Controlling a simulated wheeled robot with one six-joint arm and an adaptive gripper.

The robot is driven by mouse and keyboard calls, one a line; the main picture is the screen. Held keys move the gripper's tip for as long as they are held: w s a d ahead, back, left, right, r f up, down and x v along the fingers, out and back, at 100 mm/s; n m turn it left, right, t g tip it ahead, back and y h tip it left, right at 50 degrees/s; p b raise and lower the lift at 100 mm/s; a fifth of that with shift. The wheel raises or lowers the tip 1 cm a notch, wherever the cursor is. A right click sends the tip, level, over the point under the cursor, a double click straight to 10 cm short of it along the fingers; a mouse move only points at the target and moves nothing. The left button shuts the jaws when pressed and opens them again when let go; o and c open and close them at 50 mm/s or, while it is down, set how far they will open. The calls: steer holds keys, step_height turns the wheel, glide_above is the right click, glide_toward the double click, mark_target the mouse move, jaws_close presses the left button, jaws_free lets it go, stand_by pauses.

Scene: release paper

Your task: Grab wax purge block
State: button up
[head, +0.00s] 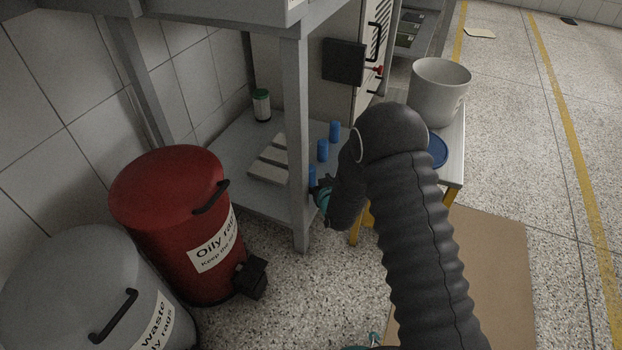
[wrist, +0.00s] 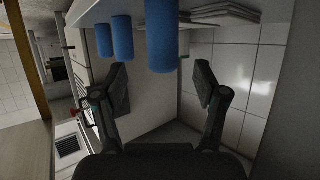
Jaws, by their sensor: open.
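Three blue cylinders, which look like the wax purge blocks, stand in a row on the lower grey shelf (head: 233,153). In the head view they are the near one (head: 312,176), the middle one (head: 322,150) and the far one (head: 335,131). My gripper (head: 322,194) is at the shelf's front edge beside the near cylinder, partly hidden by my arm. In the wrist view my gripper (wrist: 162,84) is open and empty between its fingers. The nearest cylinder (wrist: 161,36) shows large just above the gap between the fingertips; I see no contact.
Grey flat stacks (head: 271,158) and a green-lidded jar (head: 261,104) share the shelf. A shelf post (head: 297,140) stands just left of my gripper. A red oily-rag bin (head: 178,220) is at left. A pale bucket (head: 438,90) and blue lid (head: 437,150) are on a table at right.

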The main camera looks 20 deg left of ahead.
mark_target(312, 175)
steer(key=shift+b+x, duration=0.4)
steer(key=shift+x, duration=3.15)
steer(key=shift+a+r, duration=0.1)
steer(key=shift+r, duration=0.05)
steer(key=c, duration=1.3)
